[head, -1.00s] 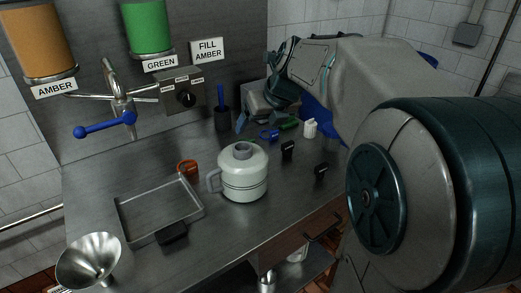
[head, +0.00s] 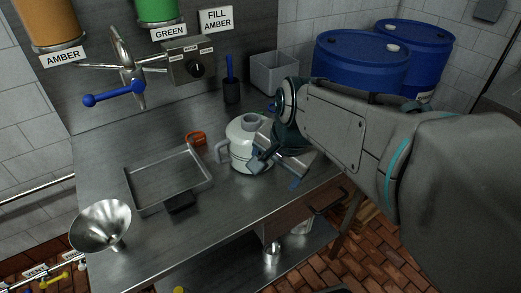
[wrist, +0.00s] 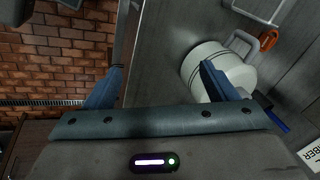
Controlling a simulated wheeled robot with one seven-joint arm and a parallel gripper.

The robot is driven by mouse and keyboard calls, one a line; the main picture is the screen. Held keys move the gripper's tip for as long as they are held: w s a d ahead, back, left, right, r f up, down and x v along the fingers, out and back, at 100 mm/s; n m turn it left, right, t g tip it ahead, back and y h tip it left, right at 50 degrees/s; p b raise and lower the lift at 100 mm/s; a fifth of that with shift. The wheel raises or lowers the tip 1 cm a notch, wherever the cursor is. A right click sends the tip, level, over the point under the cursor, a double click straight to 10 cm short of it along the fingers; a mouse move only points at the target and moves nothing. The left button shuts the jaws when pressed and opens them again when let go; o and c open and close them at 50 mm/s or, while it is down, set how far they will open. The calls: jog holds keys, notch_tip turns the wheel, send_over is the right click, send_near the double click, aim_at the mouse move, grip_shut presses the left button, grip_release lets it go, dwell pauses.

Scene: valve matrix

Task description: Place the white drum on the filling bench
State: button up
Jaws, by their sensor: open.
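The white drum (head: 238,153) stands upright on the steel filling bench (head: 215,205), with its side handle to the left and a grey neck on top. My gripper (head: 275,172) is low over the bench at the drum's right side and hides part of it. In the wrist view the jaws (wrist: 161,68) are apart with nothing held between them. The drum (wrist: 196,68) shows there beyond the right finger, which overlaps it in the picture. I cannot tell whether that finger touches it.
A blue-handled valve (head: 113,94) and a control box (head: 190,62) are behind. A grey bin (head: 275,73) and blue drums (head: 360,65) stand further back.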

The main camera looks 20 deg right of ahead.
jog(key=s+f+n, duration=0.4)
jog(key=s+n, duration=0.2)
jog(key=n, duration=0.4)
jog(key=shift+g+h, duration=0.4)
